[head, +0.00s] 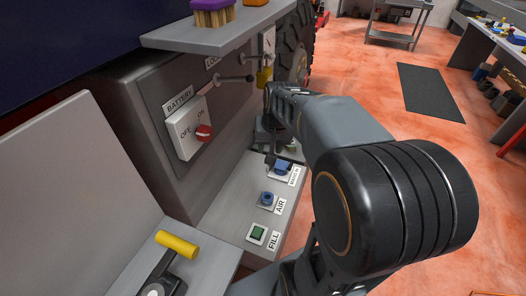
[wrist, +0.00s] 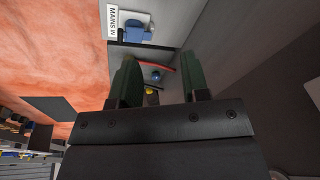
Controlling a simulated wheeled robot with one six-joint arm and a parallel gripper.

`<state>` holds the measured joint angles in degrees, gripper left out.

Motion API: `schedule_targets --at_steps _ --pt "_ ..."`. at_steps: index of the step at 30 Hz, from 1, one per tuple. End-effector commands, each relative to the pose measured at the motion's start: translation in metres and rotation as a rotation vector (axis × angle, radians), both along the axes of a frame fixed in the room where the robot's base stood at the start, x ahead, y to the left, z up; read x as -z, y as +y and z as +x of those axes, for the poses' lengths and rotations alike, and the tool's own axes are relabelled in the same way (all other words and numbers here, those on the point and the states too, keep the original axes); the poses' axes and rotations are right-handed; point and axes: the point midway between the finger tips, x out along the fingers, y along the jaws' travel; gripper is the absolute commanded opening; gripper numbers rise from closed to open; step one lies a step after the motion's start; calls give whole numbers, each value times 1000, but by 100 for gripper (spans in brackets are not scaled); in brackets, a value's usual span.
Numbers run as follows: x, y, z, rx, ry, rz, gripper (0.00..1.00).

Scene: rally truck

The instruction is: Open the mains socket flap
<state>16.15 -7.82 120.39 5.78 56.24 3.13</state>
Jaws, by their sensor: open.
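The mains socket with its blue flap (head: 283,165) sits on the grey side ledge of the truck, beside the MAINS IN label (head: 295,176). In the wrist view the blue flap (wrist: 138,33) is at the top, beyond and left of the middle of my fingers, and it looks closed over the socket. My gripper (wrist: 158,72) is open, with two dark green fingers spread apart and nothing held. In the head view my gripper is beside the socket's far side, partly hidden by my arm. I cannot tell whether a finger touches the flap.
The AIR socket (head: 268,198) and green FILL cover (head: 257,233) lie nearer on the ledge. A battery switch (head: 190,127) with a red knob is on the wall. Hooks (head: 237,78) and a shelf (head: 215,35) jut out above.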

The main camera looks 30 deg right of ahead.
Motion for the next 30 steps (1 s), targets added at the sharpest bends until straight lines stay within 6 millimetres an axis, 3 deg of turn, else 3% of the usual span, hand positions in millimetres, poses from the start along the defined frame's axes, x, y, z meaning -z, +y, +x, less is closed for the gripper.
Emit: schedule_targets --at_steps 6,12,30 --pt "-12 26 -21 -84 -27 -30 42" --pt "-15 38 -33 -130 -40 -48 42" --pt "-10 37 -39 -134 -39 -54 42"
